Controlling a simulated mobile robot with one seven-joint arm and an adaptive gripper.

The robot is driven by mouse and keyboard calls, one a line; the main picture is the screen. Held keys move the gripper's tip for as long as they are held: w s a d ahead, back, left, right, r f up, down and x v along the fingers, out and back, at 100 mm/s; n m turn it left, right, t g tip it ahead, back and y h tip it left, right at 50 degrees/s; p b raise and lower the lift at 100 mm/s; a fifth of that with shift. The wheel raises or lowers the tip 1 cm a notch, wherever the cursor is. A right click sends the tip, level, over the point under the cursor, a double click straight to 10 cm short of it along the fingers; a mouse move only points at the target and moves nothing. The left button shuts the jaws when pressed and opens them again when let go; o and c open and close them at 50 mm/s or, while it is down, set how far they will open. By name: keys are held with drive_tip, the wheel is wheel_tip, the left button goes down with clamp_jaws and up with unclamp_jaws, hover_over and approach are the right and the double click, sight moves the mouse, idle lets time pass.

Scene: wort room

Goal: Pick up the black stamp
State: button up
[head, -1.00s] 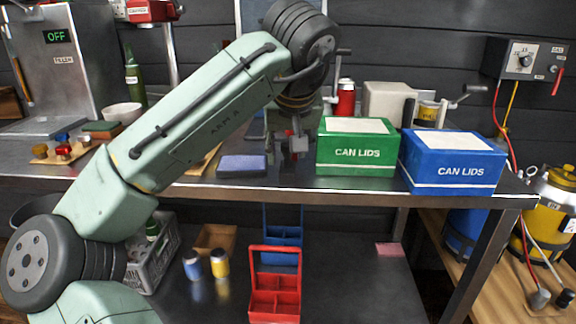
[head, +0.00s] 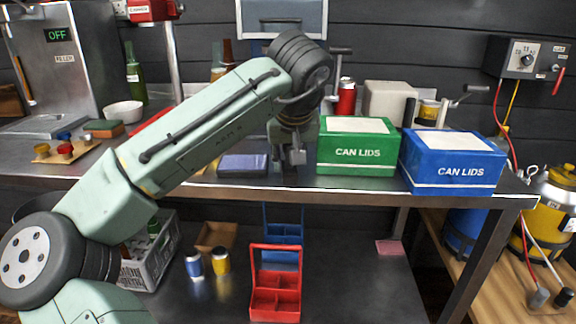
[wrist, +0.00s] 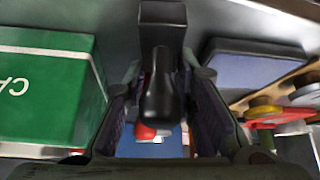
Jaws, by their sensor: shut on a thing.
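The black stamp (wrist: 161,92) shows in the wrist view, its rounded handle between my two fingers and a black block at its far end. My gripper (wrist: 163,122) is shut on it. In the head view my gripper (head: 291,158) is over the front of the steel table, between the dark blue pad and the green box. The stamp is hard to make out there against the dark gripper. I cannot tell whether it touches the table.
The green CAN LIDS box (head: 357,157) stands close to the right of my gripper, with the blue CAN LIDS box (head: 450,172) beyond. The dark blue pad (head: 242,165) lies to the left. A red carrier (head: 275,290) stands on the lower shelf.

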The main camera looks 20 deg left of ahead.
clamp_jaws()
drive_tip(key=shift+r, duration=0.1)
drive_tip(key=shift+r, duration=0.5)
wheel_tip(320, 180, up, 2)
drive_tip(key=shift+r, duration=0.15)
drive_tip(key=s+d+r+b, duration=0.1)
drive_tip(key=s+d+b, duration=0.1)
drive_tip(key=s, duration=1.4)
drive_tip(key=shift+d+r, duration=0.15)
drive_tip(key=shift+r, duration=0.1)
